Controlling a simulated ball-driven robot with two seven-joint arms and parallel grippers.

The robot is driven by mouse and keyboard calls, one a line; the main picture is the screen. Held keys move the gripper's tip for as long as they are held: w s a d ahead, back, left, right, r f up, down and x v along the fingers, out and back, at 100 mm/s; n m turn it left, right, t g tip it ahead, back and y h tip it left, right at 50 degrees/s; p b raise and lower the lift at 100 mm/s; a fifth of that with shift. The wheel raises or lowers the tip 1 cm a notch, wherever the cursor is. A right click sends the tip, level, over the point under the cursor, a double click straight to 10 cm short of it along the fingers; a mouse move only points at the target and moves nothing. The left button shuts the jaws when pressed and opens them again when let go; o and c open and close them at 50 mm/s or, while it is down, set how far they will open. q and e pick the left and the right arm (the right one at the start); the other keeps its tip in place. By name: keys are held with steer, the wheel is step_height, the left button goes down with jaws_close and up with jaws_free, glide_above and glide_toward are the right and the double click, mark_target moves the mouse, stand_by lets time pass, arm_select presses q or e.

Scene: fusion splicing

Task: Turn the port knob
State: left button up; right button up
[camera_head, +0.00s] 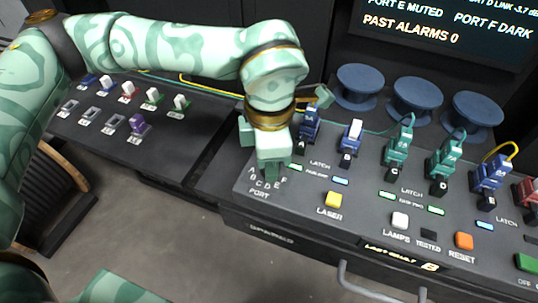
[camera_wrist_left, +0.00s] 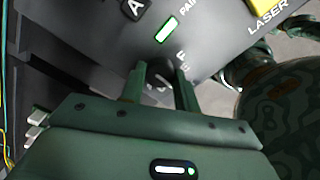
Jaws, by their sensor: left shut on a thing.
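My left gripper (camera_head: 272,170) reaches down from above onto the PORT dial (camera_head: 258,193) at the near left corner of the grey console. Its fingers cover the port knob in the head view. Some of the dial letters, A to F, show around the fingertips. In the left wrist view, the two green fingers (camera_wrist_left: 160,84) point at the panel beside the letters E and F, with a narrow gap between them. The gripper is shut on the knob, which is mostly hidden, so its pointing direction cannot be told. My right gripper is not in view.
The console carries a yellow LASER button (camera_head: 333,199), a white LAMPS button (camera_head: 400,220), an orange RESET button (camera_head: 464,241) and a row of coloured connectors. Blue spools (camera_head: 415,93) stand behind. A side shelf (camera_head: 165,150) holds more connectors. A screen (camera_head: 445,30) reads "PAST ALARMS 0".

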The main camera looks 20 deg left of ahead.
arm_select(q)
steer(key=n+p, duration=0.1)
steer(key=n, duration=0.3)
steer(key=shift+r+n, duration=0.15)
steer(key=shift+n, duration=0.15)
steer(key=shift+w+n+p, duration=0.1)
steer(key=shift+n+p, duration=0.55)
steer(key=shift+n, duration=1.65)
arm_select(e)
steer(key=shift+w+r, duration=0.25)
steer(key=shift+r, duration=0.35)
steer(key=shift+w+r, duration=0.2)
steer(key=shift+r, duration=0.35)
arm_select(q)
steer(key=o, duration=1)
step_height(320, 180, up, 16)
steer(key=p, duration=0.3)
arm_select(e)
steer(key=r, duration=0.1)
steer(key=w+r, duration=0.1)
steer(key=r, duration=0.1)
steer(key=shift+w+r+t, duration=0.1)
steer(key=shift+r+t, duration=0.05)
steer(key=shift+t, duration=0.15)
